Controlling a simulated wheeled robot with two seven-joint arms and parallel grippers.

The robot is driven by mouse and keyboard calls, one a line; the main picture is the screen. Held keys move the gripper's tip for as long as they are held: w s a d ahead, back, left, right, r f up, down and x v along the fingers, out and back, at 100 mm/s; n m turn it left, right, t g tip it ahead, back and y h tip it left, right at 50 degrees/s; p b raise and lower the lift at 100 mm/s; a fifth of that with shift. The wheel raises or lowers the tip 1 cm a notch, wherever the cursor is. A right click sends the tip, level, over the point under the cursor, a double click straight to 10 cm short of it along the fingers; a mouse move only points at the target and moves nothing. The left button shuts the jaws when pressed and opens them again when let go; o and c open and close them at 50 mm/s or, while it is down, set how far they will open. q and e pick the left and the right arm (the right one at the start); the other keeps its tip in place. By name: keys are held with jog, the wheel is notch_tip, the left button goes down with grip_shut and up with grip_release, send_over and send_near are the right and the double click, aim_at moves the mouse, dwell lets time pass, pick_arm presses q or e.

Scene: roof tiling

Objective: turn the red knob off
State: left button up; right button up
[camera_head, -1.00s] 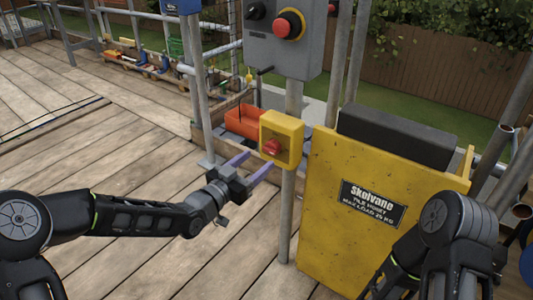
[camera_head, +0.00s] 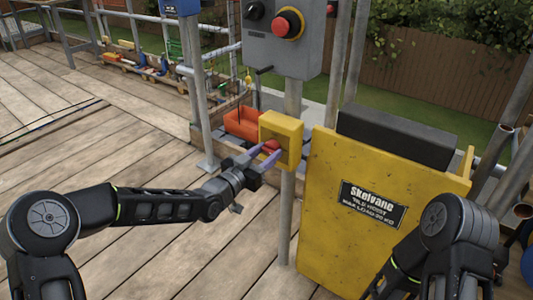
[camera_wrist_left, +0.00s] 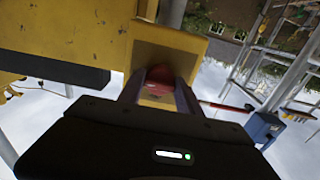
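The red knob (camera_head: 272,146) sits on the front of a small yellow box (camera_head: 291,142) fixed to a grey post. My left gripper (camera_head: 268,151) is at the box, with its two purple fingers apart, one on each side of the knob. In the left wrist view the red knob (camera_wrist_left: 160,75) shows between the fingers, in front of the yellow box (camera_wrist_left: 172,41). I cannot tell whether the fingers touch the knob. My right arm shows at the lower right, but its gripper is not visible.
A grey control box with a red button (camera_head: 288,24) and a black knob (camera_head: 254,9) is above on the same post. A yellow hoist panel (camera_head: 340,245) stands close to the right. An orange tray (camera_head: 243,123) lies behind.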

pick_arm(q)
grip_shut()
jog(key=shift+n, duration=0.4)
jog(key=n+b, duration=0.2)
jog(key=n, duration=1.1)
jog(key=shift+d, duration=0.1)
jog(key=shift+r+n+b, duration=0.1)
jog(key=shift+n+b, duration=0.35)
jog(key=shift+n, duration=1.65)
jog(key=o, duration=0.5)
grip_release()
